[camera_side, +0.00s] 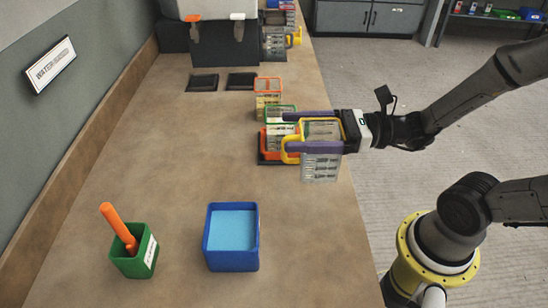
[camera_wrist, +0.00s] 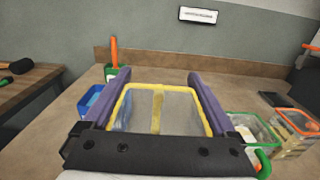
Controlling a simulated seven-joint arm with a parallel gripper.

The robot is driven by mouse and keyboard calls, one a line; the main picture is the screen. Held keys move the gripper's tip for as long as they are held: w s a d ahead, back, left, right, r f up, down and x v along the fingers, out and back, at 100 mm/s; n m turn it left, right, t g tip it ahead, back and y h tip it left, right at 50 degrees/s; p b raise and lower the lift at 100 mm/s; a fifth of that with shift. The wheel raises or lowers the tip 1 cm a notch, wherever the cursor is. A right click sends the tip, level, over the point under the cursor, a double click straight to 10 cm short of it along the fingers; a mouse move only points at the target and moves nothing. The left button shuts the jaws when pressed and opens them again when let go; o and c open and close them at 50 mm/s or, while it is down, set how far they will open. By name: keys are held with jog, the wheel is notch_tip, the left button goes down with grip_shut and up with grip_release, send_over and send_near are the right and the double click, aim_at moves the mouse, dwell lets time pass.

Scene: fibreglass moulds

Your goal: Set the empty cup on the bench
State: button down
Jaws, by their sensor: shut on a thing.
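The clear cup with a yellow rim and yellow handle (camera_side: 322,168) is upright between the purple fingers of my gripper (camera_side: 286,131), near the right edge of the bench (camera_side: 185,185). My gripper is shut on this cup, one finger along each side. In the wrist view the yellow rim of the cup (camera_wrist: 160,88) spans the space between the fingers of my gripper (camera_wrist: 160,74). No contents are clearly visible inside. I cannot tell how far its base is from the bench top.
A blue tub (camera_side: 231,262) and green holder (camera_side: 134,262) with an orange stick stand in front. The bench's middle left is clear.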

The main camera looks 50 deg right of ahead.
jog(key=w+a+f, duration=0.1)
jog(key=w+f, duration=0.3)
jog(key=f, duration=0.5)
jog(key=shift+w+a, duration=0.3)
jog(key=shift+a, duration=0.1)
jog(key=shift+f, duration=0.1)
grip_release()
jog(key=shift+v, duration=6)
